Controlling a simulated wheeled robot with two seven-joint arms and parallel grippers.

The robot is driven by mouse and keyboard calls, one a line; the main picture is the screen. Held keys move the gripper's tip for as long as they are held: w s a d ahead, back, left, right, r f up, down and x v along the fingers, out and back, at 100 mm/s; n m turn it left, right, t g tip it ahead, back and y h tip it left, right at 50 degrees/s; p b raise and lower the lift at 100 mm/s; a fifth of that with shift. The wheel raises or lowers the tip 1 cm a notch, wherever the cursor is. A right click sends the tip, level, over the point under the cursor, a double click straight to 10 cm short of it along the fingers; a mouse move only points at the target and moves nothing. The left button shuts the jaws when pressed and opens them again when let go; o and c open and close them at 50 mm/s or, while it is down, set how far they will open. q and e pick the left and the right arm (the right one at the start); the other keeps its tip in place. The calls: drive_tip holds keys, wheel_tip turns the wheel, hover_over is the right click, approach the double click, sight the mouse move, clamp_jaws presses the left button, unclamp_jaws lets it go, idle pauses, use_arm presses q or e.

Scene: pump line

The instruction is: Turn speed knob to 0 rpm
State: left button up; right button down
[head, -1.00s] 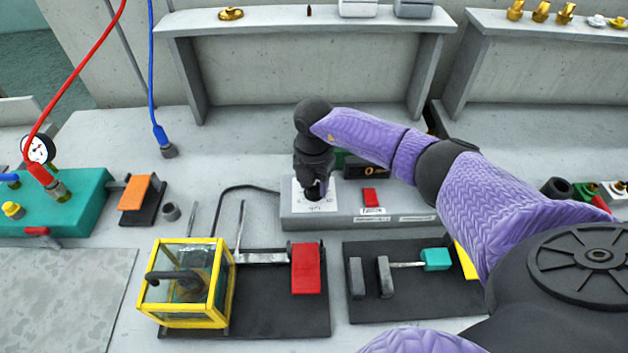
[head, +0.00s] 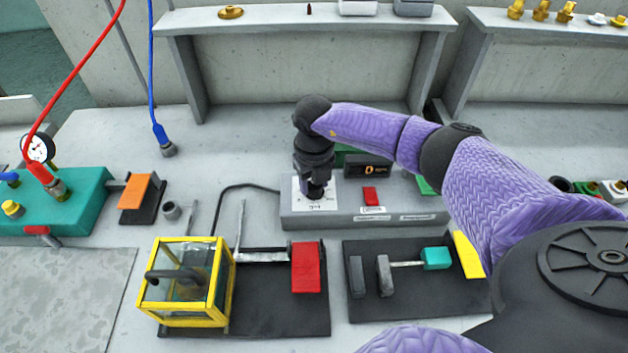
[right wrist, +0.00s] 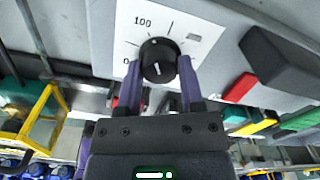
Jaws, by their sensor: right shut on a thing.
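The speed knob (right wrist: 157,60) is a black round knob on a white scale plate with marks 0 and 100 in the right wrist view. My right gripper (right wrist: 158,72) is shut on the knob, one finger on each side. In the head view, my right gripper (head: 315,188) points down onto the white plate (head: 300,205) and hides the knob. The grey control box (head: 290,217) carries a dark display (head: 368,167) with an orange digit that looks like 0. My left gripper is not in view.
A red button (head: 371,196) is right of the plate. A yellow-framed clear guard (head: 187,322) and a red flap (head: 306,268) stand in front. A teal block (head: 436,258) is on a black base at right. A teal manifold (head: 80,205) is at left.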

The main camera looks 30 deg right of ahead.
drive_tip(key=n, duration=0.5)
drive_tip(key=shift+n+b, duration=0.3)
drive_tip(key=shift+b, duration=0.1)
drive_tip(key=n, duration=0.4)
drive_tip(key=shift+b, duration=0.4)
drive_tip(key=n+b, duration=0.1)
drive_tip(key=n, duration=0.3)
drive_tip(key=shift+n, duration=0.4)
drive_tip(key=shift+n+b, duration=0.35)
drive_tip(key=shift+n, duration=1.15)
drive_tip(key=shift+r, duration=0.1)
drive_tip(key=shift+c, duration=1.1)
unclamp_jaws()
wheel_tip(320, 180, up, 10)
drive_tip(key=p, duration=0.2)
